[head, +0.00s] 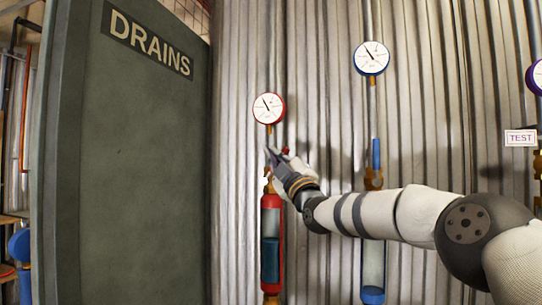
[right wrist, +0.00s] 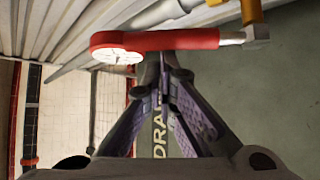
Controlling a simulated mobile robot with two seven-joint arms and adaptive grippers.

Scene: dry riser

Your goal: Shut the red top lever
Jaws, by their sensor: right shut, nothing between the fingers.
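The red top lever shows as a small red tip (head: 285,150) in the head view, mostly hidden behind my right gripper (head: 271,155). In the right wrist view the red lever (right wrist: 170,39) is a long bar across the top, joined to a metal fitting and a brass part at right. By the gauge, it stands roughly upright along the pipe. My right gripper (right wrist: 165,62) is shut and empty, its fingertips close beside the lever's middle. I cannot tell whether they touch it. My left gripper is not in view.
A red-rimmed gauge (head: 268,108) sits above the lever and a red cylinder (head: 271,240) below. To the right is a blue gauge (head: 371,58) with an upright blue lever (head: 376,152). A grey-green DRAINS panel (head: 150,170) stands at left. Corrugated metal backs everything.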

